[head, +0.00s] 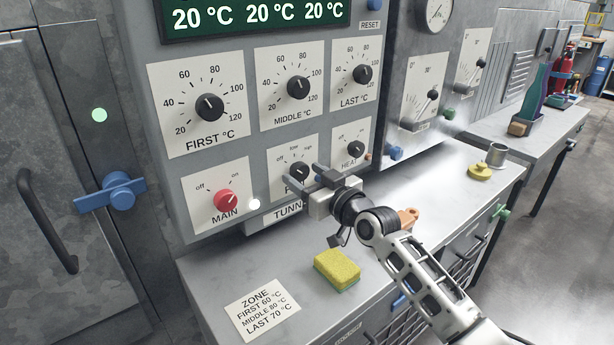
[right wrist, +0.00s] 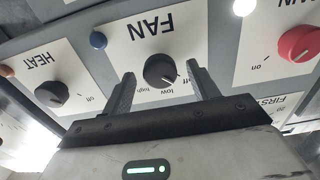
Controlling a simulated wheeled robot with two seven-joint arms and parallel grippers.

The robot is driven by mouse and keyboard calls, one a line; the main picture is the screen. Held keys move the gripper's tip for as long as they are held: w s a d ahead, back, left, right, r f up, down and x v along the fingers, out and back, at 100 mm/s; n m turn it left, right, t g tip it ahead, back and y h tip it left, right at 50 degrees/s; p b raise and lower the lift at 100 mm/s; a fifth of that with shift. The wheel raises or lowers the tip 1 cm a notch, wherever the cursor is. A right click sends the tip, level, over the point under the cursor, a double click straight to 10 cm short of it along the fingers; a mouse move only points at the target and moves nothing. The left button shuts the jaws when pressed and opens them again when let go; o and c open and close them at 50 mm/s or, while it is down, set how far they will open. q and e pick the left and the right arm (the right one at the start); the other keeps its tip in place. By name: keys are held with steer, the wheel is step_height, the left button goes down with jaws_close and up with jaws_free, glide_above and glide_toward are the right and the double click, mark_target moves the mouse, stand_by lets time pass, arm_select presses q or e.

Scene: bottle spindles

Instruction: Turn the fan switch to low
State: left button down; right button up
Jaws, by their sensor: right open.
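The fan switch is a black round knob (right wrist: 160,70) on a white plate marked FAN, off, low and high, seen upside down in the right wrist view. Its pale pointer line faces the off and low side; I cannot tell exactly which mark it meets. In the head view the knob (head: 299,171) is partly covered by my right gripper (head: 303,174). In the right wrist view, my right gripper (right wrist: 160,72) is open, one finger on each side of the knob, with gaps visible. Whether the fingertips touch the plate is unclear. My left gripper is not in view.
The red MAIN knob (head: 226,201) and the black HEAT knob (head: 355,149) flank the fan plate. Temperature knobs sit above. On the bench below lie a yellow sponge (head: 337,270) and a ZONE card (head: 262,304). A metal cup (head: 497,154) stands farther right.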

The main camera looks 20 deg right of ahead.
steer(key=shift+w, duration=0.1)
steer(key=c, duration=1)
steer(key=shift+m, duration=0.3)
steer(key=m+p, duration=0.1)
steer(key=m, duration=0.2)
steer(key=shift+m, duration=0.3)
steer(key=shift+m+p, duration=0.4)
steer(key=shift+m, duration=1.9)
